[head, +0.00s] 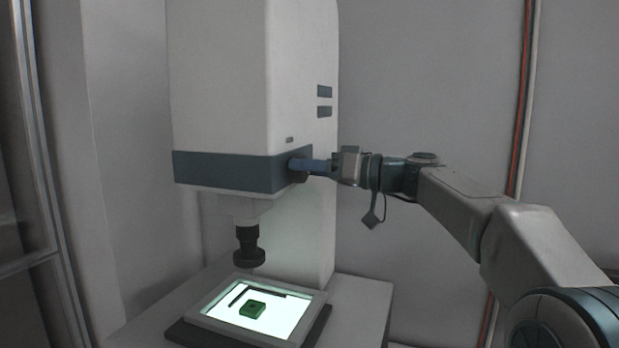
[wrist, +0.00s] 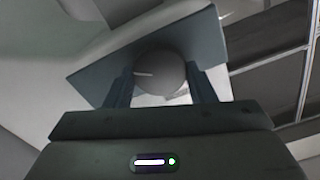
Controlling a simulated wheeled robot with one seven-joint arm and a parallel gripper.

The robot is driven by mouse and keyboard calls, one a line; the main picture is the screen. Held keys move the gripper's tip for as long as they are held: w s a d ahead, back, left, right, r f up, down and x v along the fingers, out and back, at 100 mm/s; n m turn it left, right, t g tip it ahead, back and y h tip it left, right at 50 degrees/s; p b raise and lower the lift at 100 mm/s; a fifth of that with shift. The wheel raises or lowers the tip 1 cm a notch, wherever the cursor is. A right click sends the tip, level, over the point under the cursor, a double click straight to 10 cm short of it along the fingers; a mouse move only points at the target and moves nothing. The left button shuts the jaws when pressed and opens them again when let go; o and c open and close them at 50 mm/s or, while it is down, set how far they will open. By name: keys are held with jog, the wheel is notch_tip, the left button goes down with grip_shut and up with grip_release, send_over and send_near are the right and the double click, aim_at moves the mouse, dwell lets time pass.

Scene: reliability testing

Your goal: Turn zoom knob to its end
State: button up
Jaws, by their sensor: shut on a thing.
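The zoom knob (wrist: 158,70) is a dark round knob with a light pointer line on its face. It sits on the side of the blue-grey band of a tall white machine (head: 220,80). In the wrist view the pointer line points left. My gripper (wrist: 158,88) has one finger on each side of the knob and is shut on it. In the head view my gripper (head: 312,166) reaches the band from the right, and its fingers partly hide the knob (head: 297,164).
Below the band hangs a dark lens (head: 249,247) over a lit stage (head: 223,306). A green block (head: 252,310) and a dark L-shaped piece (head: 262,291) lie on the stage. A red pipe (head: 521,110) runs down the wall at right. The space right of the machine is free apart from my arm.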

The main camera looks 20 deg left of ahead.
jog(key=shift+w+f+m+p, duration=0.1)
jog(key=shift+m+p, duration=0.55)
jog(key=shift+m, duration=3.7)
jog(key=shift+f+m+p, duration=0.1)
jog(key=shift+m+p, duration=0.5)
jog(key=shift+m, duration=3.75)
jog(key=o, duration=1)
jog(key=shift+d, duration=0.15)
jog(key=d+b, duration=0.1)
jog(key=d, duration=0.3)
jog(key=d+b, duration=0.1)
jog(key=d, duration=0.4)
jog(key=s+d+b, duration=0.1)
jog(key=d, duration=0.3)
jog(key=shift+d+b, duration=0.3)
jog(key=shift+b, duration=0.1)
